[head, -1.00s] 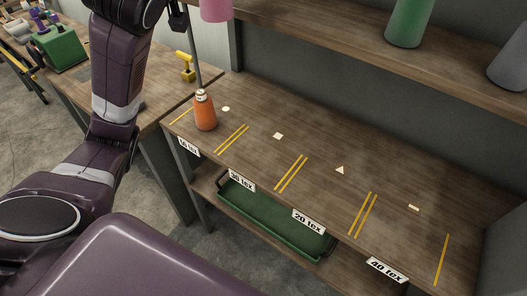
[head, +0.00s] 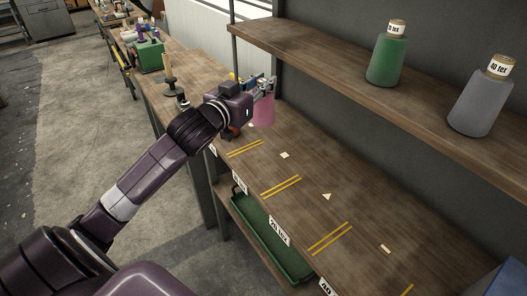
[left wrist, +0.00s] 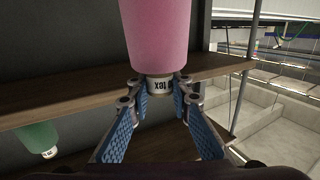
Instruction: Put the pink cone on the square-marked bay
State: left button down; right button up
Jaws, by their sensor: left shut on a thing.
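The pink cone (head: 264,112) hangs from my left gripper (head: 267,84) over the far left part of the bench, in front of the upper shelf's left end. In the left wrist view, the pink cone (left wrist: 157,32) shows with its labelled neck between the blue-padded fingers of my left gripper (left wrist: 158,86), which is shut on it. The square-marked bay has a small pale square (head: 284,155) on bare wood between two pairs of yellow lines. The cone is left of and beyond that mark. My right gripper is out of view.
A green cone (head: 386,62) and grey cone (head: 481,104) stand on the upper shelf (head: 335,62). The triangle (head: 327,197) and bar (head: 385,249) bays are empty. A green tray (head: 268,240) sits below.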

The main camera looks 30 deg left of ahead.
aim_at(262, 108)
pick_arm(q)
notch_tip(262, 108, down, 8)
jog(key=shift+a+r, duration=0.15)
jog(key=shift+r, duration=0.05)
notch_tip(262, 108, down, 10)
jog(key=shift+r, duration=0.25)
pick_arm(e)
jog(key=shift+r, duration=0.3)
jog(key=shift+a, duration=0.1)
pick_arm(q)
jog(key=shift+f, duration=0.2)
jog(key=c, duration=2.1)
grip_release()
jog(key=o, duration=0.3)
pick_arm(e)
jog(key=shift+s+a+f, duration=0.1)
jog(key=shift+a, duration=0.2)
pick_arm(q)
jog(key=shift+o, duration=0.2)
